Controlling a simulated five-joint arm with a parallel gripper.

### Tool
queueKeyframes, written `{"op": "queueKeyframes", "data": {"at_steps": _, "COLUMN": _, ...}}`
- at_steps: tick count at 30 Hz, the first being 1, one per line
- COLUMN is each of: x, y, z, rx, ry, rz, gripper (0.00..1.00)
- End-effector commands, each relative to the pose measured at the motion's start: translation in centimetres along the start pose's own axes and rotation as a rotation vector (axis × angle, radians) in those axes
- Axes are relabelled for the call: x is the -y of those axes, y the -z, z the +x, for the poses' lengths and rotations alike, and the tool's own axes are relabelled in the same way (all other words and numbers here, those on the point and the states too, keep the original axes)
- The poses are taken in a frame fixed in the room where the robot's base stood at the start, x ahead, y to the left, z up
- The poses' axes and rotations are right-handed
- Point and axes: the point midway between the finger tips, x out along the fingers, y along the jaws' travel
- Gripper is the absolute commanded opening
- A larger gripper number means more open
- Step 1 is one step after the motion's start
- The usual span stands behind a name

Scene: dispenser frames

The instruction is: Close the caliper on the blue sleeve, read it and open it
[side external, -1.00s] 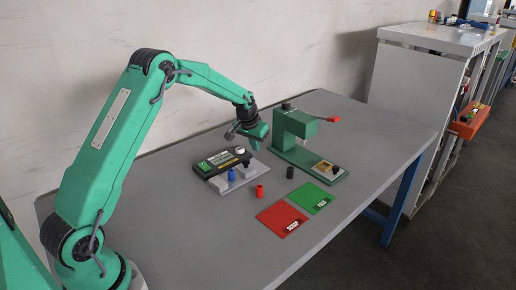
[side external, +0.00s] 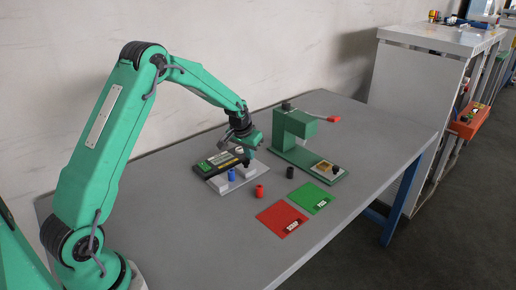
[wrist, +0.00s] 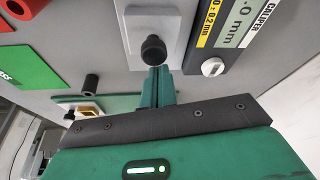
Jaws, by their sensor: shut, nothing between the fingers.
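The caliper (side external: 218,161) is a dark box with a green panel, mounted along a light grey base. The blue sleeve (side external: 231,175) stands upright at the grey base in the side view; I do not see it in the wrist view. A black knob (wrist: 153,49) stands on the caliper's light grey block (wrist: 135,28) in the wrist view. My gripper (wrist: 161,72) is shut and empty, its fingertips right beside the black knob. I cannot tell whether they touch it. In the side view my gripper (side external: 248,150) is low over the caliper's right end. The caliper's reading is only partly in view.
A green press (side external: 297,130) with a red-ended lever stands just right of my gripper. A red sleeve (side external: 259,190) and a black sleeve (side external: 290,172) stand in front. A red mat (side external: 280,218) and a green mat (side external: 312,197) lie nearer the front edge. The left table area is clear.

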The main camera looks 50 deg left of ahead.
Motion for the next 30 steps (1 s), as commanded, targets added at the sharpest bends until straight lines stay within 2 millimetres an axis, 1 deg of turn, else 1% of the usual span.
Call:
{"op": "queueKeyframes", "data": {"at_steps": 7, "x": 0.0, "y": 0.0, "z": 0.0, "rx": 0.0, "ry": 0.0, "rz": 0.0, "gripper": 0.0}}
{"op": "queueKeyframes", "data": {"at_steps": 10, "x": 0.1, "y": -0.4, "z": -0.1, "rx": 0.001, "ry": 0.001, "rz": 0.0, "gripper": 0.0}}
{"op": "queueKeyframes", "data": {"at_steps": 14, "x": 0.4, "y": -1.3, "z": -0.5, "rx": 0.0, "ry": 0.003, "rz": 0.0, "gripper": 0.0}}
{"op": "queueKeyframes", "data": {"at_steps": 22, "x": 1.1, "y": -3.8, "z": -1.3, "rx": 0.002, "ry": 0.007, "rz": 0.0, "gripper": 0.0}}
{"op": "queueKeyframes", "data": {"at_steps": 25, "x": 1.2, "y": -4.2, "z": -1.4, "rx": 0.002, "ry": 0.008, "rz": 0.0, "gripper": 0.0}}
{"op": "queueKeyframes", "data": {"at_steps": 30, "x": 1.2, "y": -4.3, "z": -1.4, "rx": 0.002, "ry": 0.008, "rz": 0.0, "gripper": 0.0}}
